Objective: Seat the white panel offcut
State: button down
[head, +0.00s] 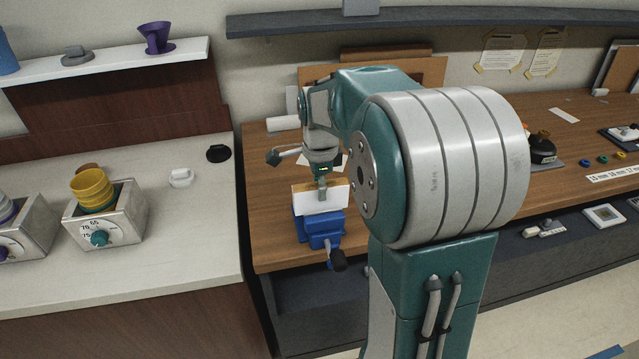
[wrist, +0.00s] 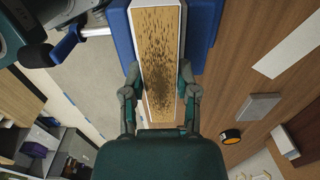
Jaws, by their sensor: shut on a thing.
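The white panel offcut (head: 310,201) has white faces and a speckled, wood-coloured chipboard edge (wrist: 159,50). My gripper (head: 322,188) is above it, with its fingers shut on the panel. In the wrist view my gripper (wrist: 160,98) has one finger on each side of the panel. The blue vise (head: 318,228) is directly below the panel in the head view. Blue vise parts (wrist: 207,22) show on both sides of the panel in the wrist view. I cannot tell how deep the panel sits between the jaws.
The vise handle (head: 338,261) sticks out past the wooden bench (head: 268,225) front edge. A white counter (head: 170,235) lies to the left, with a yellow cup (head: 92,188) in a dial box. A grey shelf (head: 270,24) runs above. My arm hides the middle of the bench.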

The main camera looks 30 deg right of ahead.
jog(key=shift+f, duration=1.3)
jog(key=shift+c, duration=1.5)
grip_release()
notch_tip(320, 180, up, 12)
jog(key=shift+f, duration=0.1)
jog(key=shift+a, duration=0.1)
